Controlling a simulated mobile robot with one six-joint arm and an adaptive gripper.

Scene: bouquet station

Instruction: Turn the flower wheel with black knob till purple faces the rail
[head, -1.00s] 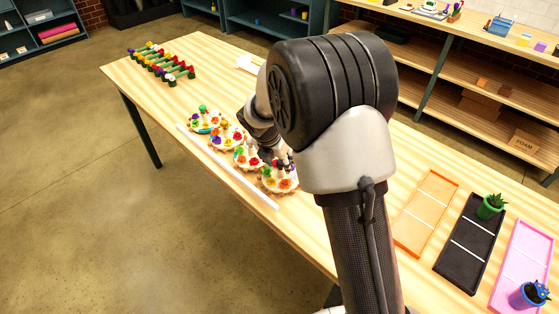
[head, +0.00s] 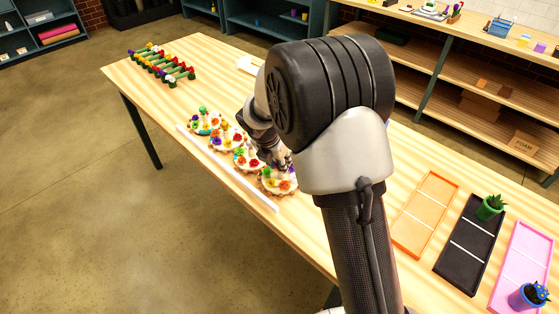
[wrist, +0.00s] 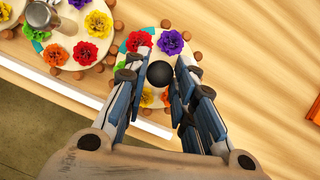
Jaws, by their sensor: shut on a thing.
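The wheel (wrist: 155,52) with the black knob (wrist: 160,74) is a white disc with brown pegs on its rim. It is the nearest of the row in the head view (head: 278,191). My gripper (wrist: 158,66) is shut on the black knob, a finger on each side. The purple flower (wrist: 172,42) is on the far side of the wheel, away from the white rail (wrist: 62,86). A red flower (wrist: 139,41) sits left of it, and a yellow one (wrist: 147,97) is towards the rail. My fingers hide part of the wheel.
A neighbouring flower wheel (wrist: 77,47) with a silvery knob is close on the left. Several wheels stand in a row along the rail (head: 230,168). Orange (head: 426,213), black (head: 470,243) and pink (head: 523,268) trays lie at right. Bare wood lies right of the wheel.

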